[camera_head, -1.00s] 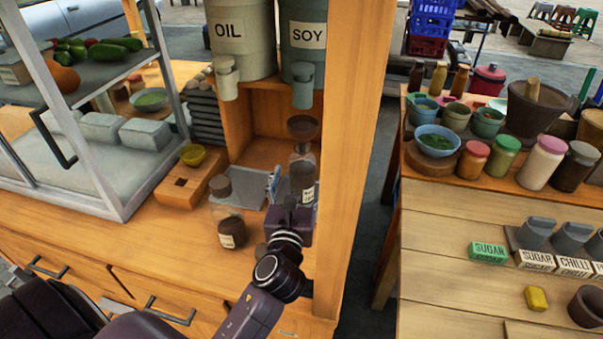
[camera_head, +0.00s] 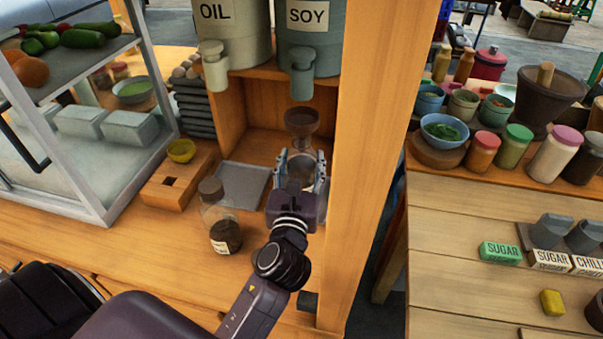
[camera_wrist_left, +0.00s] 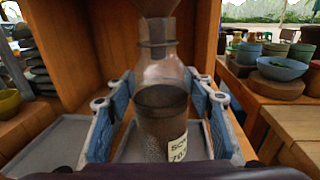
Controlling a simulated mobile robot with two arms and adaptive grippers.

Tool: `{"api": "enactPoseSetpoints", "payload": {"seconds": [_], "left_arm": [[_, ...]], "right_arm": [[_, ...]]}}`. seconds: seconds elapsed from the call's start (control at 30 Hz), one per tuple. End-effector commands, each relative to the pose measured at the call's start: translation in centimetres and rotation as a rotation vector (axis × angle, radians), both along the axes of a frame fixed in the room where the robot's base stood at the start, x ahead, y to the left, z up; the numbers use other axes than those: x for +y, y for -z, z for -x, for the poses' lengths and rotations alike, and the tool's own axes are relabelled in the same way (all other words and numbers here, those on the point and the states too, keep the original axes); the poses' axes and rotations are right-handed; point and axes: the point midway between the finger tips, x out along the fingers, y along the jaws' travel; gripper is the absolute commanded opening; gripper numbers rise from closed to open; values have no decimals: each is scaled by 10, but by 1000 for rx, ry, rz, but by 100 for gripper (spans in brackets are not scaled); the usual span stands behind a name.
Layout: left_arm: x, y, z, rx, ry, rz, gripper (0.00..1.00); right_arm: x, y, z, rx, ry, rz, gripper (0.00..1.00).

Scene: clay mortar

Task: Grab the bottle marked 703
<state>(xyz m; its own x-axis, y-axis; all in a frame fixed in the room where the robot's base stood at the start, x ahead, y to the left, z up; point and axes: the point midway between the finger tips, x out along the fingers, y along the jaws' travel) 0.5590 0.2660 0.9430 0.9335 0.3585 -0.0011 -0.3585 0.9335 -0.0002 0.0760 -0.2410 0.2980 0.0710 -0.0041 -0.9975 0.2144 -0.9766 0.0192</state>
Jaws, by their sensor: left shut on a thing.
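A clear bottle (camera_wrist_left: 163,125) with dark contents has a white label that reads "703" under partly hidden letters. It stands upright in the wooden bay under the soy dispenser. My left gripper (camera_head: 303,168) is shut on it, with a blue-padded finger on each side. In the head view the gripper hides most of the bottle. A brown funnel-like piece (camera_head: 302,121) sits at its top; I cannot tell whether it rests in the neck. A second bottle (camera_head: 220,222) with dark contents and a brown cap stands to the left; its label is unreadable. My right gripper is not in view.
The OIL dispenser (camera_head: 232,38) and SOY dispenser (camera_head: 308,40) hang above the bay. A wooden post (camera_head: 365,150) rises close on the right. A grey tray (camera_head: 243,184) and yellow bowl (camera_head: 181,150) lie left. Counter space at front left is clear.

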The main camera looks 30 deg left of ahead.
Motion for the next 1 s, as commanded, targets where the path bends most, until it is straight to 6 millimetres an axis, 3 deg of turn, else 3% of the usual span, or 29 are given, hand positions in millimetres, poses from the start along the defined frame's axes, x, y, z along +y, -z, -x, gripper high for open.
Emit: {"api": "enactPoseSetpoints", "payload": {"seconds": [0.2, 0.47, 0.7, 1.0], "left_arm": [[0, -2, 0, -4, 1, -1, 13], [0, -3, 0, -5, 1, -2, 13], [0, -18, 0, -6, 1, -3, 13], [-14, -11, 36, -2, 2, -1, 13]], "right_arm": [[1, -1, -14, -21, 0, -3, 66], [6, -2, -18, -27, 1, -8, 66], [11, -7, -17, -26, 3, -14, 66], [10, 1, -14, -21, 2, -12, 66]]}}
